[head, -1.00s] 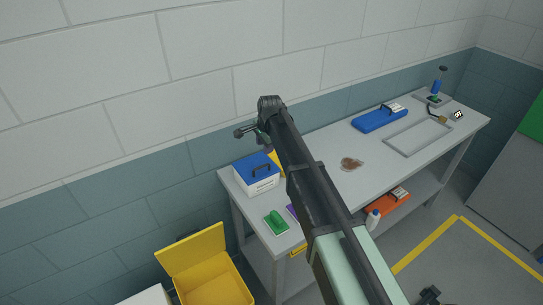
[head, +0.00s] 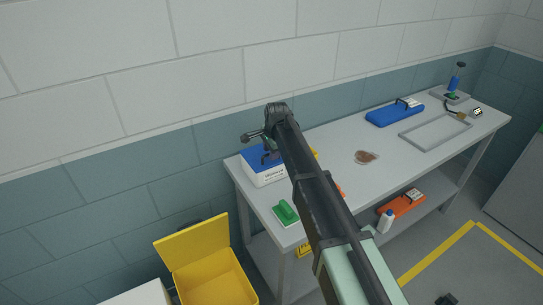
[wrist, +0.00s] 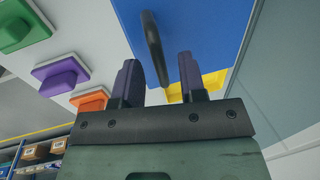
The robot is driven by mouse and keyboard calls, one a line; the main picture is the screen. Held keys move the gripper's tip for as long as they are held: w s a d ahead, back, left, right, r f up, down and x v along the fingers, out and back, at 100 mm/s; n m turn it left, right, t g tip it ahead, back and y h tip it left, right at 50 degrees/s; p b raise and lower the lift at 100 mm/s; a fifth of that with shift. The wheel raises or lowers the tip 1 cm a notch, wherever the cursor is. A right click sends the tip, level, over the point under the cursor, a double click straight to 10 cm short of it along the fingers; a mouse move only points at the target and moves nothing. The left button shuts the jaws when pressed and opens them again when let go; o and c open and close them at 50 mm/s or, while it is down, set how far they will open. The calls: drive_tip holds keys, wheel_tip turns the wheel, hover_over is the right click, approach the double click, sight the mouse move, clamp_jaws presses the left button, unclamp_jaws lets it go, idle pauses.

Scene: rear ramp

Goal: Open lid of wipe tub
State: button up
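The wipe tub (head: 265,177) is a white box with a blue lid (head: 250,157), standing on the left end of the grey bench. The lid is down, and part of it is hidden behind my gripper. A black loop handle (wrist: 154,45) stands on the blue lid (wrist: 205,30) in the wrist view. My gripper (head: 253,139) is over the tub in the head view. In the wrist view my gripper (wrist: 160,80) is open, its two dark fingers apart, with the handle showing in line with the gap between them. Whether the fingers touch it I cannot tell.
Green (head: 285,213), purple (wrist: 62,76) and orange (wrist: 90,100) blocks with raised grips lie beside the tub. A brown stain (head: 366,157), a blue case (head: 393,114) and a grey frame (head: 436,133) are farther right. A yellow open bin (head: 205,270) stands on the floor.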

drive_tip(key=shift+c, duration=0.3)
clamp_jaws()
drive_tip(key=shift+w+r, duration=0.1)
drive_tip(key=shift+r, duration=0.1)
